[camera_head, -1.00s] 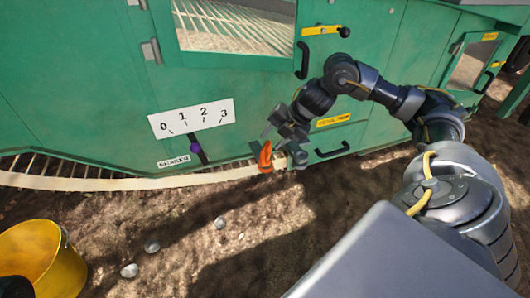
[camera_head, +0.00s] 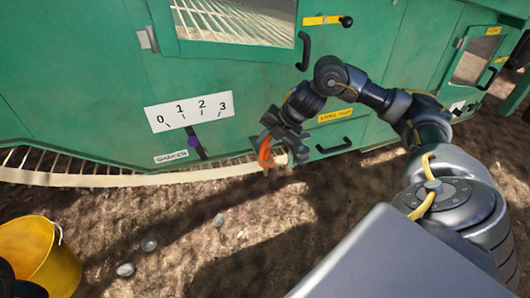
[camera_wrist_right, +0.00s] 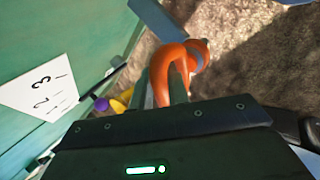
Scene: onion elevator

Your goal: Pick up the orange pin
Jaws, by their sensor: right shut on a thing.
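The orange pin (camera_head: 264,153) is a curved, hook-like piece in front of the green machine's lower edge. My right gripper (camera_head: 272,143) is at the pin, with its fingers on it. In the right wrist view the pin (camera_wrist_right: 162,72) rises in a bend between the two fingers of the right gripper (camera_wrist_right: 160,90), which is shut on it. A grey-blue piece shows beside the pin's end in that view. Whether the pin is free of the machine cannot be told. My left gripper is not in view.
The green machine (camera_head: 80,90) fills the back, with a white 0-to-3 scale (camera_head: 190,111) and a purple knob (camera_head: 194,142). A pale belt edge (camera_head: 120,180) runs along its base. A yellow bucket (camera_head: 62,268) stands at lower left. Bare soil (camera_head: 190,235) lies in front.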

